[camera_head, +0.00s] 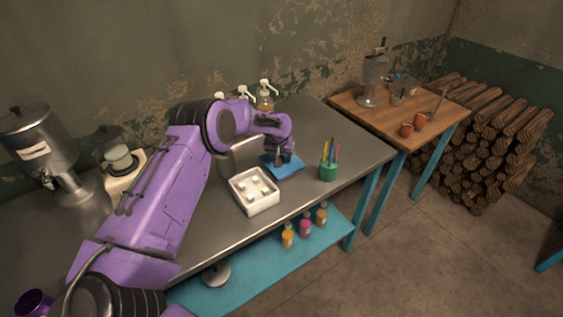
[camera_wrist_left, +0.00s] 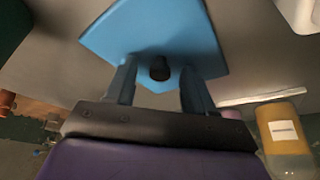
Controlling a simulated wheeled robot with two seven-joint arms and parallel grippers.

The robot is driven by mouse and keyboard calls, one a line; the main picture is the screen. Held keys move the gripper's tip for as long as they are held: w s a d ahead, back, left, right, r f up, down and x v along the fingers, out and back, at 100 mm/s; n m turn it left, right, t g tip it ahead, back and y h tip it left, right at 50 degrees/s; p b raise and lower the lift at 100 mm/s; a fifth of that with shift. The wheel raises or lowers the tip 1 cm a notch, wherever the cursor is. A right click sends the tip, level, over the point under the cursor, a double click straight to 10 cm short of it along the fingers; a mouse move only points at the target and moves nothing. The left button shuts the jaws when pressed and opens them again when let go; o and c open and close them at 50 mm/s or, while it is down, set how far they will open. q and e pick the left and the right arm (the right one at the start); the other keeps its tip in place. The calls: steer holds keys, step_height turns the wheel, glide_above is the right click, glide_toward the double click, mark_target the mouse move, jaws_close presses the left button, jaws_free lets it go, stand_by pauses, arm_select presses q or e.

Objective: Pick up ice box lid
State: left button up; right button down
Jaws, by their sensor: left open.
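The ice box lid (camera_head: 290,168) is a flat blue square lying on the grey metal table. My left gripper (camera_head: 283,154) is just above the lid, pointing down. In the left wrist view its two open fingers (camera_wrist_left: 158,80) are on either side of the knob, with gaps between. The white ice box (camera_head: 262,206) sits open beside the lid, with several pale pieces inside. My right gripper is not in view.
A green cup of colored pens (camera_head: 328,171) stands right of the lid. Pump bottles (camera_head: 265,101) stand at the back. Several small bottles (camera_head: 305,229) are on the blue lower shelf (camera_head: 255,265).

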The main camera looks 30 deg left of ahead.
arm_select(q)
jaws_close()
steer(key=shift+r, duration=0.15)
